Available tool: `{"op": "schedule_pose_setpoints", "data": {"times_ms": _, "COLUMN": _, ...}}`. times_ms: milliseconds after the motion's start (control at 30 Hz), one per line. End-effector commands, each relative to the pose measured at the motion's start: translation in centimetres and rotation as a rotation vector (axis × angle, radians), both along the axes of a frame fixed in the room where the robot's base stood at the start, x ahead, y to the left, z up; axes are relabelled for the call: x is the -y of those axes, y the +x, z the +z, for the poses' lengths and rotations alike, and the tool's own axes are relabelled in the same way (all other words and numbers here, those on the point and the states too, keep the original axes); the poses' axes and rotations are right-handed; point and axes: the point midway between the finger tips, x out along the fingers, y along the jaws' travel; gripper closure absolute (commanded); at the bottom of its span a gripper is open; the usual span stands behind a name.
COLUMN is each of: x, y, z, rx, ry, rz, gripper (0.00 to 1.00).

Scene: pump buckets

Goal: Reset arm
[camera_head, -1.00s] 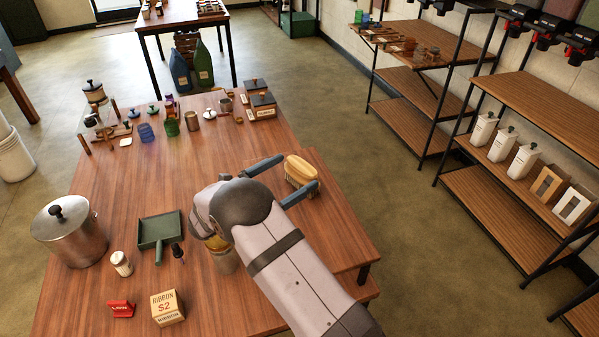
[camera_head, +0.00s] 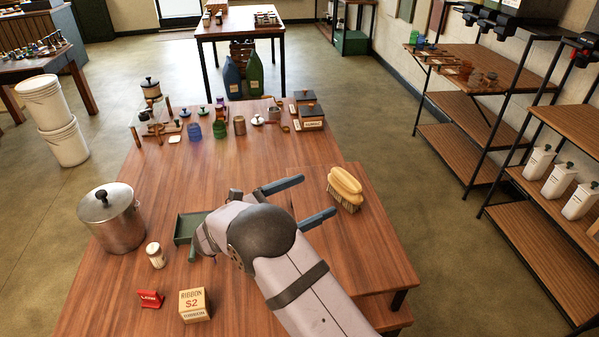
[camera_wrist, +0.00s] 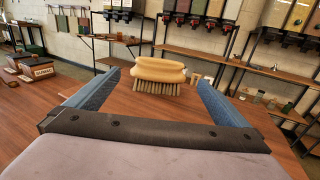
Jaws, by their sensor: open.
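My gripper (camera_head: 310,202) is open and empty above the right part of the wooden table (camera_head: 150,196). Its two blue-grey fingers are spread apart, and they also show in the wrist view (camera_wrist: 158,92). A brush (camera_head: 345,188) with a yellow top and pale bristles sits on the table just beyond the fingertips. In the wrist view the brush (camera_wrist: 159,74) appears ahead, between the fingers but apart from them. My arm hides part of the table and part of the green dustpan (camera_head: 187,228).
A metal pot (camera_head: 110,222), a shaker (camera_head: 156,256), a red item (camera_head: 149,299) and a ribbon box (camera_head: 194,305) stand at the left and front. Several jars and tools line the far end. Shelves (camera_head: 467,150) stand to the right. The table's middle is clear.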

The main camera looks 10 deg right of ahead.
Motion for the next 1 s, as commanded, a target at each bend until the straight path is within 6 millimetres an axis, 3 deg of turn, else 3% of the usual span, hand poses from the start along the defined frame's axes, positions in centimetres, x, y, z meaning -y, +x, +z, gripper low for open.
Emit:
{"op": "schedule_pose_setpoints", "data": {"times_ms": 133, "x": 0.4, "y": -0.1, "z": 0.3, "rx": 0.007, "ry": 0.012, "rz": -0.01, "gripper": 0.0}}
{"op": "schedule_pose_setpoints", "data": {"times_ms": 267, "x": 2.5, "y": -1.0, "z": 1.3, "rx": 0.047, "ry": 0.076, "rz": -0.061, "gripper": 0.0}}
{"op": "schedule_pose_setpoints", "data": {"times_ms": 467, "x": 8.5, "y": -5.0, "z": 3.5, "rx": 0.188, "ry": 0.283, "rz": -0.243, "gripper": 0.0}}
{"op": "schedule_pose_setpoints", "data": {"times_ms": 600, "x": 12.6, "y": -10.5, "z": 3.4, "rx": 0.318, "ry": 0.5, "rz": -0.452, "gripper": 0.0}}
{"op": "schedule_pose_setpoints", "data": {"times_ms": 700, "x": 13.9, "y": -15.2, "z": 2.1, "rx": 0.423, "ry": 0.677, "rz": -0.631, "gripper": 0.0}}
{"op": "schedule_pose_setpoints", "data": {"times_ms": 867, "x": 13.3, "y": -21.7, "z": 0.4, "rx": 0.624, "ry": 0.921, "rz": -0.918, "gripper": 0.0}}
{"op": "schedule_pose_setpoints", "data": {"times_ms": 1000, "x": 10.9, "y": -26.1, "z": -1.3, "rx": 0.829, "ry": 1.118, "rz": -1.184, "gripper": 0.0}}
